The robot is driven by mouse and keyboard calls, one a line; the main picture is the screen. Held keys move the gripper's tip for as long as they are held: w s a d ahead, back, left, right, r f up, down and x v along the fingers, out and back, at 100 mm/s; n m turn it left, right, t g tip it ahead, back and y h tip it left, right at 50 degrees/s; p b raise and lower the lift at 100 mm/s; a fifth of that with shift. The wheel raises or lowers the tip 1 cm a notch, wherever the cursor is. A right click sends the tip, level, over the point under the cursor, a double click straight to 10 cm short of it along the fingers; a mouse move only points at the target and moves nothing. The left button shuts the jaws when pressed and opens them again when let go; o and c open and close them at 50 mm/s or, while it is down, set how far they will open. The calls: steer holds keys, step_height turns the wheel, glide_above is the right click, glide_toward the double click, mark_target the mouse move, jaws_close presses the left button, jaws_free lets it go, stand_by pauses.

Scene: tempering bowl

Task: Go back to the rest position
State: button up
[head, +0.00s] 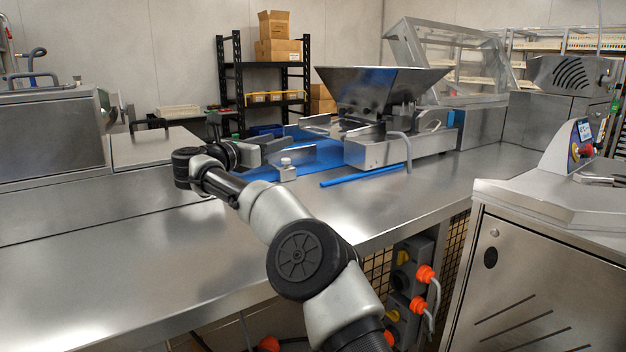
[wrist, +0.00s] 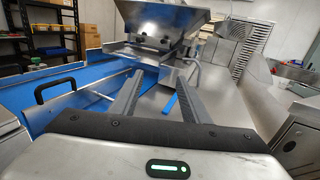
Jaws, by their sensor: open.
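My gripper (wrist: 160,98) shows in the wrist view with its two grey fingers spread apart and nothing between them. It is open and held above the steel worktop. In the head view my arm reaches out over the steel worktop (head: 120,270) to the left of centre. The fingers there are hard to make out beside the conveyor. The metal hopper machine (head: 380,95) stands beyond and to the right of my gripper in the head view, and it also shows beyond the fingers in the wrist view (wrist: 160,22).
A blue conveyor belt (head: 308,158) runs under the hopper. A blue bar (head: 350,178) lies on the worktop. A steel cabinet (head: 500,270) with a control panel stands at the right. A black shelf (head: 262,98) with boxes is at the back. The front-left worktop is clear.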

steer(key=s+a+r+n+t+y+p, duration=0.2)
steer(key=a+r+n+t+y, duration=0.15)
steer(key=r+n, duration=0.4)
steer(key=s+a+r+n+t+y+p, duration=0.2)
steer(key=a+r+n+y, duration=0.25)
steer(key=r, duration=0.65)
steer(key=s+a+r+n+t+y+p, duration=0.25)
steer(key=a+r+n+y, duration=0.2)
steer(key=r+n, duration=0.4)
steer(key=s+r+n+g+y+p, duration=0.35)
steer(key=s+n+y, duration=0.3)
steer(key=n, duration=0.35)
steer(key=s+d+f+n+g+h+p, duration=0.3)
steer(key=s+d+f+n+g, duration=0.25)
steer(key=d, duration=0.55)
steer(key=s+d+f+n+g+h+p, duration=0.2)
steer(key=s+d+f+n+p, duration=0.3)
steer(key=s+d, duration=0.45)
steer(key=s+d+f+g+h+p, duration=0.1)
steer(key=s+d+f+g, duration=0.1)
steer(key=s+d+f, duration=0.2)
steer(key=s+d+f+n+g+h+p, duration=0.1)
steer(key=s+d+f, duration=0.4)
steer(key=s, duration=0.5)
steer(key=s+d+f+g+h+p, duration=0.1)
steer(key=s+d+f+g, duration=0.2)
steer(key=s+d, duration=0.4)
steer(key=shift+s+f+n+h+p, duration=0.3)
steer(key=shift+s+f+h, duration=0.15)
steer(key=shift+f, duration=0.2)
